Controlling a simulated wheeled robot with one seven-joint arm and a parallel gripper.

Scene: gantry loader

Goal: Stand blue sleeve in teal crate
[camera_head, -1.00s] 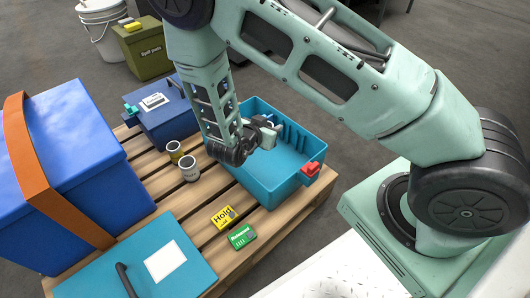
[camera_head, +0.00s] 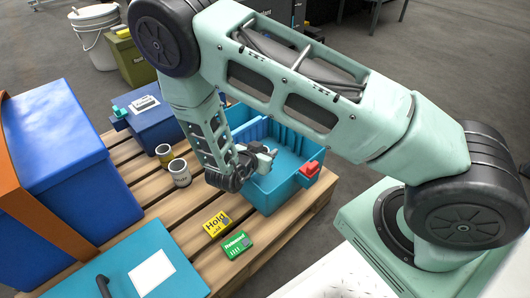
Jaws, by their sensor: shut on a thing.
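The teal crate (camera_head: 282,201) stands open on the right side of a wooden pallet, with a red latch on its near right corner. My gripper (camera_head: 264,156) is over the crate's left part, pointing right, with its wrist by the left wall. It is shut on the blue sleeve, of which at most a small blue bit shows beside the jaws. The arm and jaws hide the rest. I cannot tell whether the sleeve is upright or touches the crate floor.
Two small cans (camera_head: 180,173) stand left of the crate. Yellow (camera_head: 216,224) and green (camera_head: 235,245) tags lie in front of it. A blue case (camera_head: 157,125), a large blue box (camera_head: 70,170) and a teal lid (camera_head: 130,278) take up the pallet's left side. The crate's right interior looks clear.

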